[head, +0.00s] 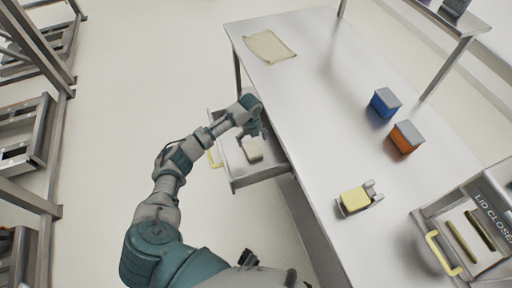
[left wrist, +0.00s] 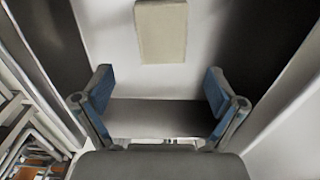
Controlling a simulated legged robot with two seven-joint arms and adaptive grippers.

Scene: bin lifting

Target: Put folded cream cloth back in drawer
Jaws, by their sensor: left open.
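A small folded cream cloth (head: 253,149) lies inside the open drawer (head: 262,172) at the table's left side. In the left wrist view the cloth (left wrist: 161,31) shows as a flat cream block on the drawer floor, beyond the fingertips. My left gripper (head: 259,131) is over the drawer, just above the cloth in the picture. In the left wrist view its two fingers (left wrist: 158,92) are spread wide with nothing between them. The cloth is apart from both fingers. My right gripper is not in view.
A flat cream sheet (head: 270,46) lies at the table's far end. Blue (head: 384,103) and orange (head: 405,137) boxes stand on the table (head: 320,115). A yellow block (head: 354,199) sits in a grey holder. A lidded bin with a yellow handle (head: 443,253) is at lower right.

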